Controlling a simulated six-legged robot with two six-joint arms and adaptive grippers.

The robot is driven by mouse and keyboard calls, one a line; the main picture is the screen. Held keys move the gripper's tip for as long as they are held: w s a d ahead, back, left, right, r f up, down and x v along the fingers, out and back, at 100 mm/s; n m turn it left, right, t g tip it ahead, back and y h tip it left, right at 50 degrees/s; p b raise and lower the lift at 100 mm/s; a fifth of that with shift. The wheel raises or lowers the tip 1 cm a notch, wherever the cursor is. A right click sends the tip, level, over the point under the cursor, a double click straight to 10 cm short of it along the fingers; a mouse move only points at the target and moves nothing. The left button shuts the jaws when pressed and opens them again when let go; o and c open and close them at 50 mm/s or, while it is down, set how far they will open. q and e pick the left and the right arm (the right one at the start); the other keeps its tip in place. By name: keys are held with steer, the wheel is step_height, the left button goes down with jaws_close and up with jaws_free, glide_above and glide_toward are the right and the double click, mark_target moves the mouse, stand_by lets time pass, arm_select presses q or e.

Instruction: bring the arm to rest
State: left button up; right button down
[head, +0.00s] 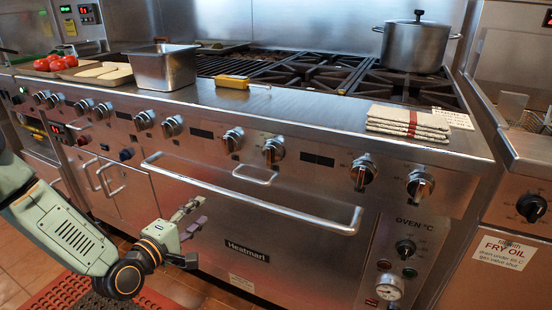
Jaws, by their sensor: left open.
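My left gripper (191,233) is at the lower left of the head view, at the end of my grey-green arm. It is open, and I see nothing between its fingers. It hangs low in front of the steel range's oven door (270,245), below the long oven handle (250,195). I cannot tell how far it is from the door. My right gripper is not in view.
A steel pan (163,70), a tray of tomatoes and pale pieces (97,72), a yellow-handled tool (232,82) and folded cloths (408,121) lie along the range's front ledge. A lidded pot (416,45) stands at the back right. Knobs and handles jut from the front.

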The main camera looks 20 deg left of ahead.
arm_select(q)
steer(key=s+d+f+m+g+p, duration=0.2)
steer(key=s+d+f+m+g, duration=0.6)
steer(key=s+f+m, duration=0.15)
steer(key=s+d+f+m+g+p, duration=0.1)
steer(key=s+d+m+g+p, duration=0.1)
steer(key=s, duration=0.8)
steer(key=s+d+f+m+g+y+p, duration=0.1)
steer(key=s+d+m+g+p, duration=0.2)
steer(key=s, duration=0.8)
steer(key=d+m+g, duration=0.1)
steer(key=m+g, duration=0.1)
steer(key=g, duration=0.1)
steer(key=shift+s+d+g+p, duration=0.25)
steer(key=shift+d+g+p, duration=0.05)
steer(key=shift+d+g, duration=0.1)
